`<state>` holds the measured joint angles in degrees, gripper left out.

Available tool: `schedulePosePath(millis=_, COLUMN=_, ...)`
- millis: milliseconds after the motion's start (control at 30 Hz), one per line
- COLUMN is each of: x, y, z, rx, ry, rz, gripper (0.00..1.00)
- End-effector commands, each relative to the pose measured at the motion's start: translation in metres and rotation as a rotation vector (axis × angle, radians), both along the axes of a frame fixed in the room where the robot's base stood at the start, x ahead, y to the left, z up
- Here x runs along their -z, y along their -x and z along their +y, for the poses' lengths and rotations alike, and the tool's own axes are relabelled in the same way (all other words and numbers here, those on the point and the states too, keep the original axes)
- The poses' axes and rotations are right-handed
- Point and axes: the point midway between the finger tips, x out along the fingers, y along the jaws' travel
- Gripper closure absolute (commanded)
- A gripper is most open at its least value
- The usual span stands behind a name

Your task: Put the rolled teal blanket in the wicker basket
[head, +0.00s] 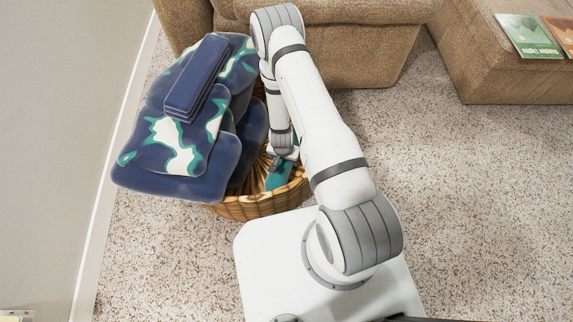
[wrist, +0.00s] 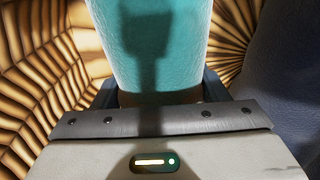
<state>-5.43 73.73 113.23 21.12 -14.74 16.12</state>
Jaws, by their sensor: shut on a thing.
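The rolled teal blanket (head: 278,177) shows in part within the opening of the wicker basket (head: 250,208). My gripper (head: 284,152) is over the basket's right part and is shut on the blanket. In the wrist view the teal roll (wrist: 155,45) sits between the two fingers of my gripper (wrist: 158,92), with the ribbed basket wall (wrist: 35,60) around it. Whether the roll touches the basket's bottom cannot be told. My arm and the cushions hide much of the basket.
A pile of navy and patterned cushions (head: 175,145) with a folded navy item (head: 197,78) on top covers the basket's left side, near the wall (head: 60,120). A brown sofa (head: 350,50) stands behind. An ottoman (head: 490,75) bears booklets (head: 528,36). Carpet at right is clear.

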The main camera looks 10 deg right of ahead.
Motion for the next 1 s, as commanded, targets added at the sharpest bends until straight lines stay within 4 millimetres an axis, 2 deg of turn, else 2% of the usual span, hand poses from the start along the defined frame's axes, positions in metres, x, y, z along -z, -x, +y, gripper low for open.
schedulePosePath(millis=267, x=0.037, y=0.000, z=0.000, rx=-0.001, ry=0.000, rz=0.001, gripper=0.63)
schedulePosePath(millis=667, x=0.042, y=0.000, z=0.001, rx=-0.002, ry=-0.001, rz=0.000, gripper=0.63)
schedulePosePath(millis=700, x=0.042, y=0.000, z=0.001, rx=-0.002, ry=0.000, rz=0.000, gripper=0.32)
schedulePosePath(millis=933, x=0.041, y=0.000, z=0.001, rx=-0.002, ry=0.000, rz=0.000, gripper=0.13)
schedulePosePath(millis=1000, x=0.041, y=0.000, z=0.001, rx=-0.002, ry=0.000, rz=0.000, gripper=0.11)
